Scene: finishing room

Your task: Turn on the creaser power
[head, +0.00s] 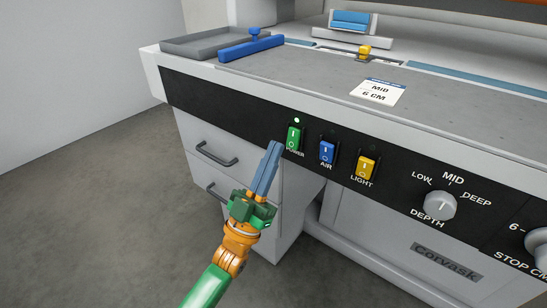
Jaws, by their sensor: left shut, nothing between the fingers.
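The creaser (330,210) fills the right of the head view, with a black front panel. The green power switch (293,139) sits on that panel, with a lit green lamp (297,121) just above it. My left gripper (276,146) is shut and empty. Its blue fingertips are just below and left of the power switch and overlap the edge of its label; I cannot tell whether they touch the panel. My right gripper is not in view.
Right of the power switch are the blue air switch (327,152), the yellow light switch (367,167) and the depth knob (440,205). Drawers with handles (217,155) are below the panel. A grey tray (205,42) and a card (378,91) lie on top. Open floor is at left.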

